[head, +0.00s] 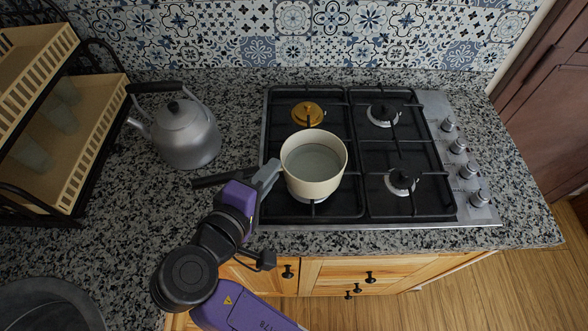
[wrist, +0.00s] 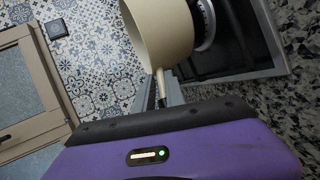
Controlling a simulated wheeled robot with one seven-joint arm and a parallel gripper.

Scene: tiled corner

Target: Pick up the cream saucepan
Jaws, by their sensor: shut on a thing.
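The cream saucepan (head: 313,164) is over the front left burner of the hob in the head view, its opening facing up. Its dark handle (head: 212,180) points left. My gripper (head: 266,178) is at the left side of the pan, shut on the handle close to the pan's wall. In the wrist view the cream pan (wrist: 165,35) fills the top middle, and my gripper (wrist: 165,95) has its fingers on either side of the handle. I cannot tell whether the pan's base touches the burner grate.
The black hob (head: 405,210) has several burners and a row of knobs on its right. A grey kettle (head: 185,135) stands left of the pan. A dish rack (head: 60,125) is at the far left.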

